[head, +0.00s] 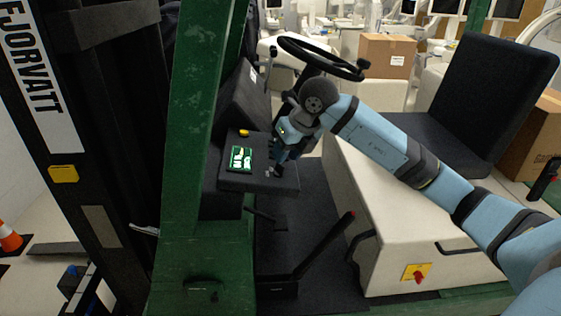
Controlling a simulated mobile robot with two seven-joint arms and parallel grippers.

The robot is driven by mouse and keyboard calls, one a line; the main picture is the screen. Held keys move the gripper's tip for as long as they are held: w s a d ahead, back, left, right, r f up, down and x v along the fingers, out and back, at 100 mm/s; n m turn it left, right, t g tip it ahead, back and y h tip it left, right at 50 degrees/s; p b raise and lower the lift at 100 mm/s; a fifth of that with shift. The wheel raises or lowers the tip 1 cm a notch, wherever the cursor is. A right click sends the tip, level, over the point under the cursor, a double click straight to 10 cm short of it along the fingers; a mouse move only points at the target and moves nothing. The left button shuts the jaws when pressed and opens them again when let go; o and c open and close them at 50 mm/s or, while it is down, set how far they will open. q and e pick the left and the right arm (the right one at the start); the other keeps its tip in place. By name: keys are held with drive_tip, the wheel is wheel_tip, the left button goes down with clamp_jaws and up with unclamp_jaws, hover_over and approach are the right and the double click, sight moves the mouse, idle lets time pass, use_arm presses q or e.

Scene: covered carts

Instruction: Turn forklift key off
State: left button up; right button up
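The forklift's dark control panel (262,184) is left of the picture's middle, with a lit green display (241,158) and a yellow button (244,133). My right gripper (275,168) is at the panel's right part, pointing down beside the display. A small light-coloured piece, perhaps the key (268,174), shows right at the fingertips. The fingers are dark against the dark panel, so I cannot tell whether they are open, shut or touching it. Which way the key is turned is not clear. My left gripper is not in view.
The steering wheel (322,58) is just above my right arm. The green mast post (194,130) stands left of the panel. The seat (490,90) and beige body (400,220) are to the right. Pedals and a red-tipped lever (325,245) are below. Cardboard boxes (387,55) stand behind.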

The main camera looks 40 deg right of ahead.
sight(280, 168)
drive_tip(key=shift+x, duration=2.3)
drive_tip(key=shift+c, duration=0.2)
clamp_jaws()
